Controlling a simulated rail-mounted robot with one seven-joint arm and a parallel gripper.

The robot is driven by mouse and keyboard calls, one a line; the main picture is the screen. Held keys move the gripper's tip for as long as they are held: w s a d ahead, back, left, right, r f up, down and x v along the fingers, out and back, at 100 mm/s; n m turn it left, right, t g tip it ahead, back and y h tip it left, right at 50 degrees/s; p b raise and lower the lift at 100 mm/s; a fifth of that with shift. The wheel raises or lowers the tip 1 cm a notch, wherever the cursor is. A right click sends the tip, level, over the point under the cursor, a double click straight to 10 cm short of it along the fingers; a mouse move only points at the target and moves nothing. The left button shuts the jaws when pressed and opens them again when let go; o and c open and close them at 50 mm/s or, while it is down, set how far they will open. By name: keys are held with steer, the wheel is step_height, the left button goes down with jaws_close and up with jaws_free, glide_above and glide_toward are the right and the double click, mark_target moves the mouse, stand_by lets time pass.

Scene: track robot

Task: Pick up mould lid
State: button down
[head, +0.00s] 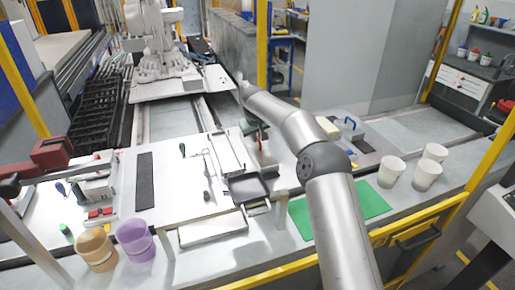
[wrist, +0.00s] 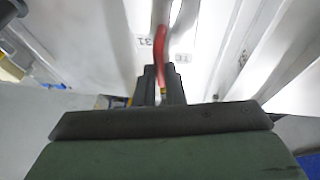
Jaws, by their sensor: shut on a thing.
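My gripper (wrist: 158,84) is shut on a thin red handle (wrist: 160,47), which sticks out between its dark fingers in the wrist view. White panels with small printed marks (wrist: 148,42) lie beyond it; whether the handle belongs to the mould lid is not clear. In the head view my gripper (head: 260,150) is over the back right of the white worktop, partly hidden by my arm. A dark shallow tray (head: 248,188) sits just in front of it, and a flat white rectangular plate (head: 213,230) lies at the front edge. I cannot tell for sure which piece is the mould lid.
Hand tools (head: 206,178) and a dark strip (head: 145,182) lie to the left. An orange cup (head: 96,252) and a purple cup (head: 136,243) stand front left. A green mat (head: 370,200) and white cups (head: 391,171) are on the right. A yellow rail (head: 300,262) runs along the front.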

steer(key=shift+r, duration=0.2)
stand_by(0.4)
steer(key=shift+w+r, duration=0.1)
steer(key=shift+r, duration=0.65)
steer(key=s+a+r+b, duration=0.6)
steer(key=s+a+r, duration=0.1)
steer(key=s+r, duration=0.4)
steer(key=shift+s+a+r, duration=0.15)
steer(key=shift+s+a, duration=0.1)
steer(key=shift+s, duration=0.25)
